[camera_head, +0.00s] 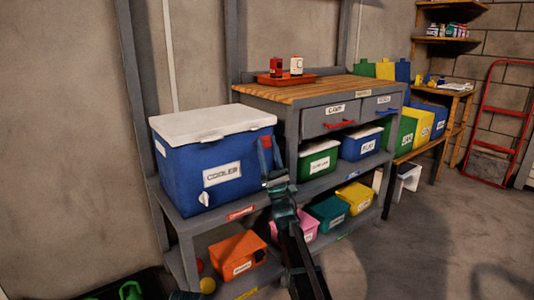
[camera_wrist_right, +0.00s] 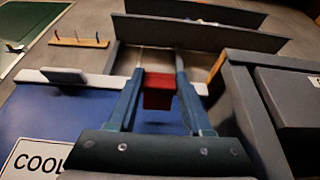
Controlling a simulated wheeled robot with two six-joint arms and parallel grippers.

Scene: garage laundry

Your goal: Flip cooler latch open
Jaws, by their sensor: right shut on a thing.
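The blue cooler (camera_head: 190,170) with a white lid (camera_head: 212,122) and a COOLER label stands on the shelf at the left in the head view; the lid looks down. In the right wrist view its blue front (camera_wrist_right: 70,110) and white lid edge (camera_wrist_right: 105,82) show. My right gripper (camera_head: 268,158) is at the cooler's front right edge. In the right wrist view its blue fingers (camera_wrist_right: 157,88) are on either side of a small red latch (camera_wrist_right: 158,92) and shut on it. How the latch joins the cooler is hidden.
A grey workbench with a wooden top (camera_head: 310,90) and drawers stands right of the cooler. A red tray (camera_head: 285,78) sits on it. Labelled bins fill the shelves below, with an orange bin (camera_head: 238,256) under the cooler. The floor (camera_head: 430,225) at the right is clear.

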